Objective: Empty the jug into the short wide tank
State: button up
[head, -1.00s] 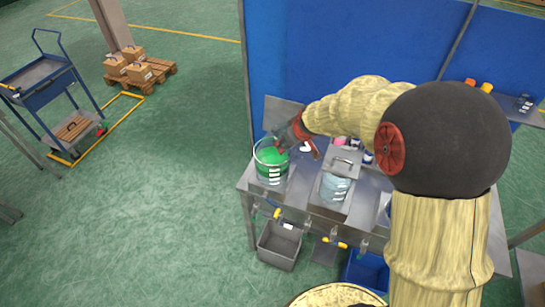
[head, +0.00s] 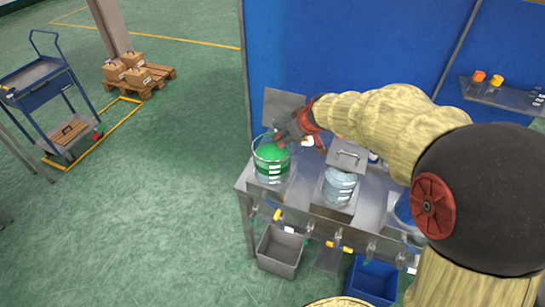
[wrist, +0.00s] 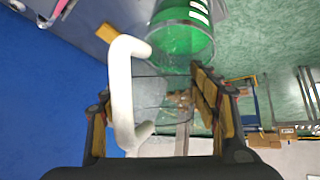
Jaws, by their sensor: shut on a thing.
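A short, wide clear tank (head: 272,172) holding green liquid stands at the left end of the steel bench. My gripper (head: 287,138) is just above its rim at the back right. In the wrist view my gripper (wrist: 158,108) is shut on a clear jug (wrist: 168,92) with a white handle (wrist: 122,95). The jug looks clear, with no coloured liquid visible in it. The green tank (wrist: 185,35) shows beyond the jug at the top of the wrist view. In the head view my gripper and arm mostly hide the jug.
A second tank (head: 339,188) with pale blue contents and a metal lid (head: 347,157) stands to the right. Valves line the bench front, above a grey bin (head: 280,250) and a blue bin (head: 371,281). A blue wall (head: 340,50) rises behind.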

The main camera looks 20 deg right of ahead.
jog(key=shift+w+f+t+y+b, duration=0.1)
jog(key=shift+f+t+y+b, duration=0.25)
jog(key=shift+b, duration=3.05)
jog(key=shift+w+f+t+y+b, duration=0.15)
jog(key=shift+t+b, duration=0.4)
jog(key=shift+b, duration=2.8)
jog(key=shift+s+a+r+b, duration=0.1)
jog(key=shift+r+b, duration=0.2)
jog(key=shift+b, duration=0.1)
jog(key=shift+f, duration=0.1)
jog(key=shift+f+m+b, duration=0.2)
jog(key=shift+m+b, duration=0.1)
jog(key=shift+b, duration=0.75)
jog(key=shift+t+b, duration=0.3)
jog(key=shift+b, duration=0.1)
jog(key=b, duration=0.3)
jog(key=shift+w+a+f+t+b, duration=0.1)
jog(key=shift+w+f+t+b, duration=0.1)
jog(key=shift+t+b, duration=0.15)
jog(key=shift+a+t+y, duration=0.1)
jog(key=shift+t+y, duration=0.15)
jog(key=shift+y, duration=0.15)
jog(key=shift+w+a+f+t+y, duration=0.15)
jog(key=shift+w+f+t+y, duration=0.25)
jog(key=shift+t, duration=0.3)
jog(key=shift+r, duration=0.1)
